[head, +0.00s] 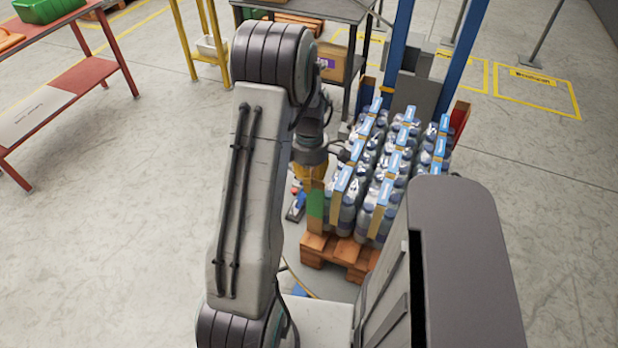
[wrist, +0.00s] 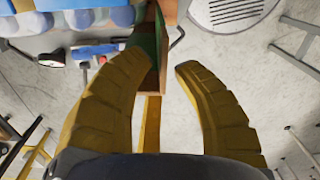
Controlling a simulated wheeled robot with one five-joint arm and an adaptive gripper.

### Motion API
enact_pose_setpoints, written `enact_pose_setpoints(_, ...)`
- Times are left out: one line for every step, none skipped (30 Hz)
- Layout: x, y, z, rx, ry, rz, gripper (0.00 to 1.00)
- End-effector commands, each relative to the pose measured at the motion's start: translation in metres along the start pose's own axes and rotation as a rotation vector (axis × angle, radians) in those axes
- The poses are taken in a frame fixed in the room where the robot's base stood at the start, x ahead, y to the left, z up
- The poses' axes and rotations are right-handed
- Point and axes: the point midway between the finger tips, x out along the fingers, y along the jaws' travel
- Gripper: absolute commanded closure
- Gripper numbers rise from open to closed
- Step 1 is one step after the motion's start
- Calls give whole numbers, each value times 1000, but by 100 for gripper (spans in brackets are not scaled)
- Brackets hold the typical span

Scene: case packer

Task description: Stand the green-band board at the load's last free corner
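The green-band board (head: 315,205) stands about upright at the front left corner of the load (head: 380,170), which is bottle packs on a wooden pallet (head: 345,250). My gripper (head: 312,175) is at the board's upper end. In the wrist view the yellow fingers are apart, with the board (wrist: 163,55) between or just beyond their tips. A clear gap shows between the board and the right finger; the left finger overlaps the board's edge, and contact there cannot be told. A red-marked board (head: 460,117) stands at the back right corner. The front right corner is hidden by my body.
Blue posts (head: 400,50) rise behind the load. A dark table with a cardboard box (head: 342,62) stands behind my arm. A red table (head: 60,95) is at the left. A small blue and red object (head: 296,203) lies left of the board. The floor at the right is open.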

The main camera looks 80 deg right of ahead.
Motion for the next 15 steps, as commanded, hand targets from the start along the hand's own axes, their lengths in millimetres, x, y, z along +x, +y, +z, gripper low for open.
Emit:
enact_pose_setpoints(0, 0, 0, 0, 0, 0, 70)
enact_pose_setpoints(0, 0, 0, 0, 0, 0, 70)
enact_pose_setpoints(0, 0, 0, 0, 0, 0, 70)
enact_pose_setpoints(0, 0, 0, 0, 0, 0, 70)
enact_pose_setpoints(0, 0, 0, 0, 0, 0, 70)
enact_pose_setpoints(0, 0, 0, 0, 0, 0, 70)
enact_pose_setpoints(0, 0, 0, 0, 0, 0, 70)
enact_pose_setpoints(0, 0, 0, 0, 0, 0, 70)
enact_pose_setpoints(-1, 0, 0, 0, 0, 0, 70)
enact_pose_setpoints(-2, 0, 0, 0, 0, 0, 70)
enact_pose_setpoints(-4, 0, 0, 0, 0, 0, 70)
enact_pose_setpoints(-6, 0, 0, 0, 0, 2, 70)
enact_pose_setpoints(-8, 1, 0, 0, 0, 2, 70)
enact_pose_setpoints(-12, 1, 0, 0, 0, 2, 70)
enact_pose_setpoints(-17, 1, 0, 0, 0, 4, 70)
